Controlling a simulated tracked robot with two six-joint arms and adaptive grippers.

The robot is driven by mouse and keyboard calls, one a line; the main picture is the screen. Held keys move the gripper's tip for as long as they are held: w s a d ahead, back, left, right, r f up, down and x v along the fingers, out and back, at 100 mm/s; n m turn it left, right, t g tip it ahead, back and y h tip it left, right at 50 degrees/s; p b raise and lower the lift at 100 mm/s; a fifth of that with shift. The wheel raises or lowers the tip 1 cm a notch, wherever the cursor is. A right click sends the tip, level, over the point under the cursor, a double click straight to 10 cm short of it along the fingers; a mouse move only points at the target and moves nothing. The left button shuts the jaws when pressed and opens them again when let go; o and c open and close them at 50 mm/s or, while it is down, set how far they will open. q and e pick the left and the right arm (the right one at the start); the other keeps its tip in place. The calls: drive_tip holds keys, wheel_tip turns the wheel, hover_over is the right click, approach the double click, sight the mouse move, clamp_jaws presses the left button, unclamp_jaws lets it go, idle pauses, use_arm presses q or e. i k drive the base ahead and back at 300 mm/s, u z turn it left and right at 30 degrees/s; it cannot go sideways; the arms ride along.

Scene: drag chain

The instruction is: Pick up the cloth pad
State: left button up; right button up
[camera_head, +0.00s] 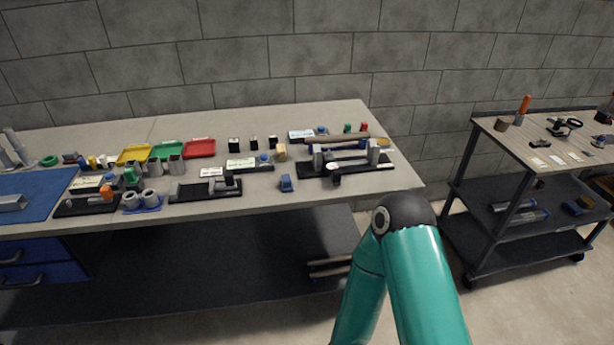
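I cannot make out for certain which item is the cloth pad. On the workbench (300,205), a flat blue mat (55,188) lies at the far left, with a grey metal part (12,203) on it. A small blue item (287,183) sits near the front edge, right of centre. A small tan block (281,153) stands just behind it. One teal arm of mine rises at the bottom right, bent at a dark joint in front of the bench. Neither of my grippers is in view.
Black trays with tools (206,196) and coloured bins (199,148) crowd the bench. A dark tray with grey parts (318,172) lies near its right end. A shelved cart (490,123) stands at the right, with a floor gap between. The bench's front right corner is clear.

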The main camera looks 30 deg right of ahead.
sight(287, 186)
drive_tip(key=z, duration=0.3)
drive_tip(key=i, duration=1)
drive_tip(key=u, duration=0.2)
